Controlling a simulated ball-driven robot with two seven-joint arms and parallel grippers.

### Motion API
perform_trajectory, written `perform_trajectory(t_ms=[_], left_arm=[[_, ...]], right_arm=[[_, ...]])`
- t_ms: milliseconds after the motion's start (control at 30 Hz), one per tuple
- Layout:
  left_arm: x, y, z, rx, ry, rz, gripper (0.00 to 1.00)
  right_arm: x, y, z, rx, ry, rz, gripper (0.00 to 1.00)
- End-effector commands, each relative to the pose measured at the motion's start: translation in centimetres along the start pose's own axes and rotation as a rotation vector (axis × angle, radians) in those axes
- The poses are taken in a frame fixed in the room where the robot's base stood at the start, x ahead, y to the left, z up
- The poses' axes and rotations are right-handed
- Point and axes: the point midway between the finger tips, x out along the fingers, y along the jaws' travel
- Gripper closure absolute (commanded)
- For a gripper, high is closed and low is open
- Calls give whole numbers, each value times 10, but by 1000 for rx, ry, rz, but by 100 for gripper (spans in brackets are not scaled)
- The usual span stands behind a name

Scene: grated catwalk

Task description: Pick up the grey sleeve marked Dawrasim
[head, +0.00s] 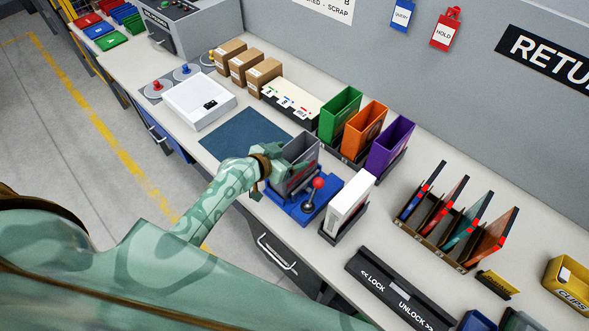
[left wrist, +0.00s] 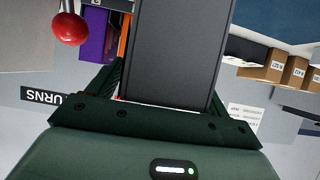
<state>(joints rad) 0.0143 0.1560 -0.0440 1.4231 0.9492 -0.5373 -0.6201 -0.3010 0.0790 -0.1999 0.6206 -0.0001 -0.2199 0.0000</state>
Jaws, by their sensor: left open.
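A grey sleeve (head: 300,148) stands upright in a blue fixture (head: 322,214) with a red-knobbed lever (head: 317,186). I cannot read a name on it. My left gripper (head: 278,170) is at the sleeve's left side, very near it. In the left wrist view the sleeve (left wrist: 172,50) fills the middle, directly in front of the open jaws (left wrist: 168,85). I cannot tell whether the fingers touch it, because the fingertips are partly hidden. The red knob (left wrist: 69,28) shows at the upper left there. My right gripper is not in view.
Green (head: 340,112), orange (head: 365,130) and purple (head: 390,145) sleeves stand behind. A rack of coloured panels (head: 435,236) is further right. A dark blue mat (head: 240,140) lies clear to the left.

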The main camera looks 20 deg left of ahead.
Motion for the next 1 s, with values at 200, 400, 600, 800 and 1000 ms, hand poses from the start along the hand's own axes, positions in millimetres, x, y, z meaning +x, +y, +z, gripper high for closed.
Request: perform_trajectory(t_ms=[200, 400, 600, 800, 1000], left_arm=[[4, 0, 0, 0, 0, 0, 21], [4, 0, 0, 0, 0, 0, 63], [4, 0, 0, 0, 0, 0, 80], [-1, 0, -9, 1, 2, 0, 80], [-22, 0, -48, 3, 4, -1, 80]], right_arm=[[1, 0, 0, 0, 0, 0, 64], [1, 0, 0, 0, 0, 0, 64], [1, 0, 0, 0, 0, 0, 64], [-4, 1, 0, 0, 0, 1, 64], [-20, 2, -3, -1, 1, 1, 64]])
